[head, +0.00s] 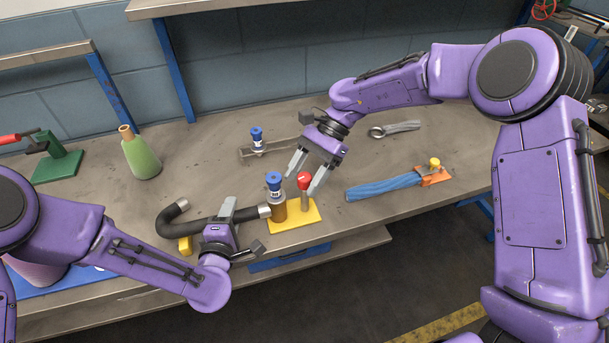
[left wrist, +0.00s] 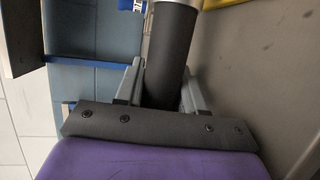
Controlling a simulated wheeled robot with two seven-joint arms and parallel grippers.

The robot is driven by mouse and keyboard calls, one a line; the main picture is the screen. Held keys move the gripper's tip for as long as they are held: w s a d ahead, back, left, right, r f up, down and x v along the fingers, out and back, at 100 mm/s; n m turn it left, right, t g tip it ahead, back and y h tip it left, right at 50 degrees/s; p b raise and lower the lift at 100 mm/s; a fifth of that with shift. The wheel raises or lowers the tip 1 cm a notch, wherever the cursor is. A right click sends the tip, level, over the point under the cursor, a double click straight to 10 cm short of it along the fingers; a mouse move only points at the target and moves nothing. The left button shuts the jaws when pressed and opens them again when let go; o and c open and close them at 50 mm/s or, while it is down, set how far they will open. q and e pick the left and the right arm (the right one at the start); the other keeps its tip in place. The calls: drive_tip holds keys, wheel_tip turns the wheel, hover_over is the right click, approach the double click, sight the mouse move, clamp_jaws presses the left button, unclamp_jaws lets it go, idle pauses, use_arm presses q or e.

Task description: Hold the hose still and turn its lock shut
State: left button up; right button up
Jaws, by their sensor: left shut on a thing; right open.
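The black hose (head: 188,228) lies curved near the table's front edge, its metal end (head: 265,210) pointing right at a brown upright cylinder (head: 279,210). My left gripper (head: 226,211) is shut on the hose behind that end; the left wrist view also shows the hose (left wrist: 170,58) between the fingers. A red-topped lever (head: 304,181), apparently the lock, stands upright on the yellow base plate (head: 310,214) beside the cylinder. My right gripper (head: 308,170) is open above the plate, its fingers either side of the red top. Whether they touch it, and whether hose and cylinder meet, I cannot tell.
A green flask (head: 140,155) is at left. Table between is clear.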

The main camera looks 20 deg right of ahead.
drive_tip(key=c, duration=1)
drive_tip(key=shift+n+g, duration=0.4)
drive_tip(key=shift+n, duration=0.1)
drive_tip(key=n+g+h, duration=0.1)
drive_tip(key=n, duration=0.1)
drive_tip(key=shift+a+n+g+h, duration=0.1)
drive_tip(key=shift+n+g+h, duration=0.2)
drive_tip(key=shift+n+h, duration=0.1)
drive_tip(key=n+g+h, duration=0.1)
drive_tip(key=n+h, duration=0.1)
drive_tip(key=n, duration=0.1)
drive_tip(key=shift+n+g, duration=0.3)
drive_tip(key=n+h, duration=0.3)
drive_tip(key=shift+n+g, duration=0.3)
drive_tip(key=shift+g, duration=0.1)
drive_tip(key=shift+c, duration=0.2)
drive_tip(key=shift+n+h, duration=1.5)
drive_tip(key=shift+n, duration=0.4)
